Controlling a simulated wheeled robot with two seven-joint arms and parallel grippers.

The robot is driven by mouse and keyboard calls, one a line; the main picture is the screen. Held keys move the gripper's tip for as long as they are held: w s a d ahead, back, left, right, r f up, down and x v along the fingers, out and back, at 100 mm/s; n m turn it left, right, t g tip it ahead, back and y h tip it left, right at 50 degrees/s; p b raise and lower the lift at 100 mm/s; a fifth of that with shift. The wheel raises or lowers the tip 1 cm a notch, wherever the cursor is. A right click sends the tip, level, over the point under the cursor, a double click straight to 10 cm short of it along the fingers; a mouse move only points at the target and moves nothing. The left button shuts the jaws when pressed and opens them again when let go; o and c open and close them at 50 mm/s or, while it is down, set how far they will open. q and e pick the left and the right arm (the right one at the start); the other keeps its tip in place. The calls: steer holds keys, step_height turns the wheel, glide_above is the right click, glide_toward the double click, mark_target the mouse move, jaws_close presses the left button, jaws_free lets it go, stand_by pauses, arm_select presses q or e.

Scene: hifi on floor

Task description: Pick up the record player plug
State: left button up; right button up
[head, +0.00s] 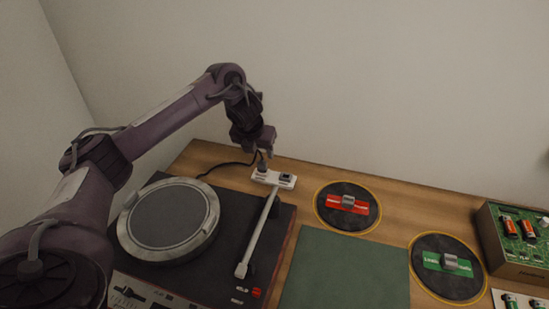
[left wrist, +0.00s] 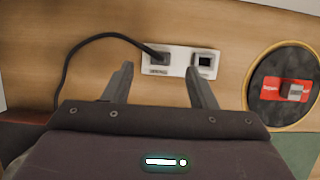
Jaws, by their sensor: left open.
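The record player plug (left wrist: 159,57) is dark and sits in the left socket of a white socket plate (left wrist: 180,66). Its black cable runs off to the left. In the head view the plug (head: 262,168) is at the left end of the plate (head: 285,183), behind the record player (head: 170,218). My left gripper (head: 264,150) is just above and behind the plug there. In the left wrist view its two fingers (left wrist: 160,85) are open and apart, with nothing between them, pointing toward the plate. The plug lies between and beyond the fingertips. My right gripper is not in view.
The tonearm side of the record player lies close in front of the plate. A green mat (head: 345,270) and a box with a circuit board (head: 515,240) are also there.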

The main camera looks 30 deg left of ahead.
mark_target(262, 162)
arm_select(q)
step_height(262, 162, down, 2)
steer(key=shift+a+f, duration=0.1)
steer(key=shift+f, duration=0.05)
steer(key=p+x, duration=0.1)
steer(key=x, duration=0.3)
steer(key=shift+w, duration=0.2)
steer(key=shift+w+f, duration=0.15)
steer(key=shift+f, duration=0.25)
steer(key=c, duration=1)
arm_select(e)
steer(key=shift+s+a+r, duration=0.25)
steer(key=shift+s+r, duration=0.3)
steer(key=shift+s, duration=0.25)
arm_select(q)
steer(key=shift+r, duration=0.15)
